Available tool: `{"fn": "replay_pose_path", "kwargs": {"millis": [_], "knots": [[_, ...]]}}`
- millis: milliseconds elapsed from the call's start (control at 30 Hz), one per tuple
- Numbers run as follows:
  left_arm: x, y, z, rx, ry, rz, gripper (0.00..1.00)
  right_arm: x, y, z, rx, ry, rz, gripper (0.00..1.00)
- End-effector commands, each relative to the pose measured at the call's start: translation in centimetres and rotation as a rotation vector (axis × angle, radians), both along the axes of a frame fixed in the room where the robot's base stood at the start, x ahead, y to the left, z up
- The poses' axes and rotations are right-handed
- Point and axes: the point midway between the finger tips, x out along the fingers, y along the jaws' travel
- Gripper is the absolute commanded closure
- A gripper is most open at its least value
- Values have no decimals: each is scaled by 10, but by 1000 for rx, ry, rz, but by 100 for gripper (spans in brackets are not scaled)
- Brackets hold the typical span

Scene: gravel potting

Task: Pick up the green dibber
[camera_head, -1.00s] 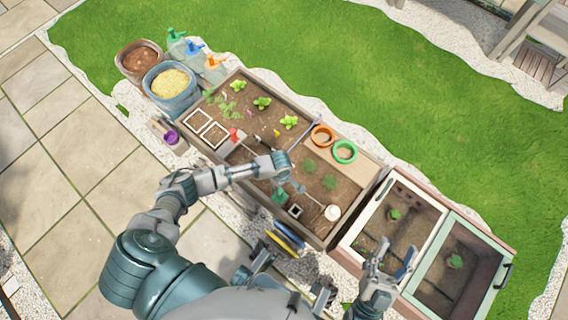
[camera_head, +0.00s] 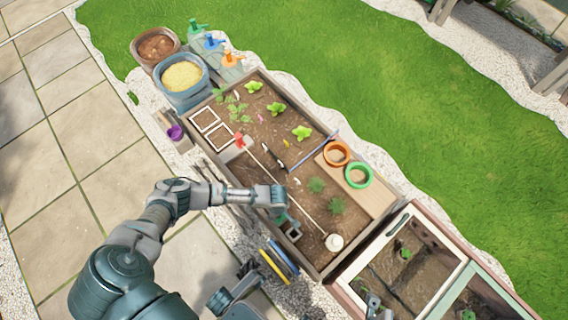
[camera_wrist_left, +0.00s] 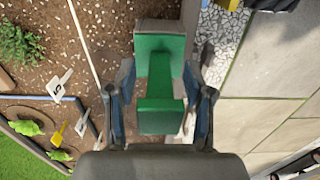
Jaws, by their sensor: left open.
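The green dibber (camera_wrist_left: 160,88) shows in the left wrist view as a green handle with wide blocks at both ends. It lies between the two fingers of my left gripper (camera_wrist_left: 163,100), which is open, with one finger on each side. Whether the fingers touch it I cannot tell. In the head view my left gripper (camera_head: 278,208) is over the near edge of the planting bed, and only a bit of green shows under it. My right gripper (camera_head: 374,304) is partly cut off at the bottom edge, and its opening is unclear.
The wooden planting bed (camera_head: 262,80) holds soil, seedlings, labels and a long pale stick. Orange (camera_head: 336,153) and green (camera_head: 358,175) rings sit on a board. A small square pot (camera_head: 293,234) is near my left gripper. A cold frame (camera_head: 449,252) stands at right.

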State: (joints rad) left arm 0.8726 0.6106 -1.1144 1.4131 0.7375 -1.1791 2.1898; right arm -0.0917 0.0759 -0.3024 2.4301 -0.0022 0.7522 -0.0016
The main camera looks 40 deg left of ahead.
Motion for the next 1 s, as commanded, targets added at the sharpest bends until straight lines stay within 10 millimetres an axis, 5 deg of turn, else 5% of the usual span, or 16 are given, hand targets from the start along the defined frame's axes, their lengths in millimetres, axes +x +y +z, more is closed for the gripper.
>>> {"fn": "replay_pose_path", "kwargs": {"millis": [267,467,500,800,1000], "knots": [[2,0,-1,1,-5,1,48,1,0,2,1,-5,0,45],[2,0,-1,2,-4,1,98,5,0,-1,-1,2,1,45],[2,0,-1,2,-4,1,100,5,0,-1,-1,2,1,45],[2,0,1,0,-5,1,100,5,0,1,-1,-1,0,45],[5,0,38,0,-16,2,100,-17,-2,18,4,-5,1,45]]}}
